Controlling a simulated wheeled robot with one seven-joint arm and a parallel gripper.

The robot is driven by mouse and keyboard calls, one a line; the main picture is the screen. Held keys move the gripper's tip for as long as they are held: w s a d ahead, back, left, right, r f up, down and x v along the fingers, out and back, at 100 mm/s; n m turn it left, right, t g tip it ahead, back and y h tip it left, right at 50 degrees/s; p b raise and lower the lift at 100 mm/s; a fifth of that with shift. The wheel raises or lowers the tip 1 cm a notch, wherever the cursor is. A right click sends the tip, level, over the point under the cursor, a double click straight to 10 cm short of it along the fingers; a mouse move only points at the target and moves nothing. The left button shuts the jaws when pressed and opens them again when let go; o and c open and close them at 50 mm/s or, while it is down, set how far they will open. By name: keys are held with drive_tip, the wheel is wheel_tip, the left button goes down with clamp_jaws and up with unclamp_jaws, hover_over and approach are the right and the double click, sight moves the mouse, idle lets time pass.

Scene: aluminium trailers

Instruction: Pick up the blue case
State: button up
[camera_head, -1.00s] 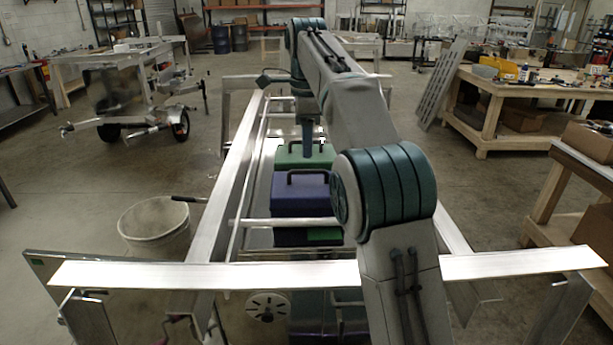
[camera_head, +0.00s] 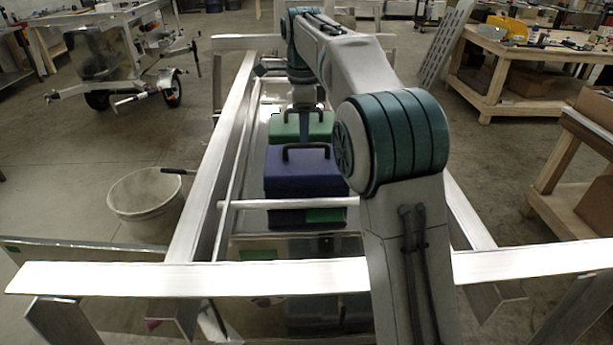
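The blue case (camera_head: 296,178) sits upright on the shiny trailer bed in the middle of the head view, with a dark handle on top. A green case (camera_head: 285,131) with a dark handle stands just behind it. My gripper (camera_head: 304,136) points down above the cases, near the green case and beyond the blue case's handle. Its fingertips are small and partly lost against the cases, so I cannot tell whether it is open or touching anything.
A trailer frame of aluminium rails (camera_head: 180,275) surrounds the cases; a crossbar (camera_head: 245,204) passes in front of the blue case. A white bucket (camera_head: 148,210) stands left. Wooden workbenches (camera_head: 487,85) stand right. Open floor lies left of the trailer.

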sight(306, 145)
drive_tip(key=shift+d+f+p, duration=0.15)
drive_tip(key=shift+f+p, duration=0.05)
drive_tip(key=shift+f, duration=1.25)
drive_tip(key=shift+d+f+p, duration=0.15)
drive_tip(key=shift+f, duration=1.3)
clamp_jaws()
drive_tip(key=shift+w+r, duration=0.1)
